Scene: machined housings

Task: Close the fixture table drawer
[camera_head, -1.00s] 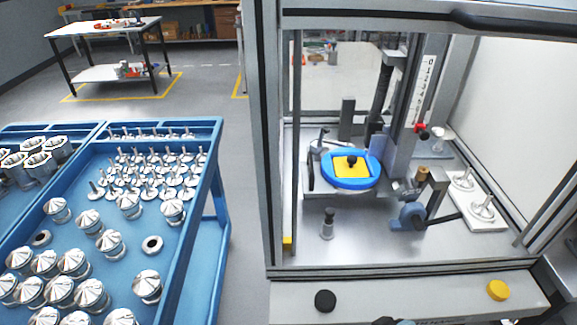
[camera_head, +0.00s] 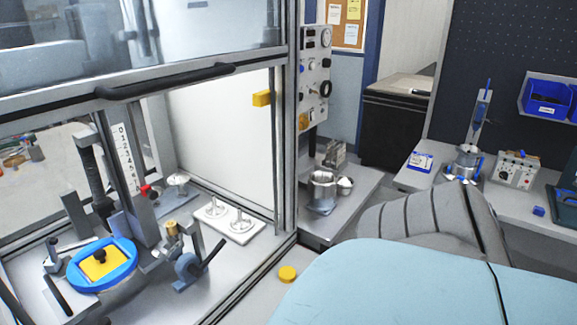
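The fixture table (camera_head: 215,283) is in the left half of the head view, inside a metal-framed enclosure. It bears a blue ring fixture with a yellow centre (camera_head: 100,264), and a white plate (camera_head: 246,228) with two metal parts. No drawer can be made out in this view. A large pale blue and grey arm part of mine (camera_head: 390,285) fills the lower right and hides what lies below it. Neither gripper shows.
A raised guard door with a black handle (camera_head: 165,82) spans the upper left. A yellow button (camera_head: 288,273) sits on the front ledge. A side shelf (camera_head: 345,205) holds a metal housing. A workbench (camera_head: 415,180) with instruments and blue bins (camera_head: 547,97) stands at right.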

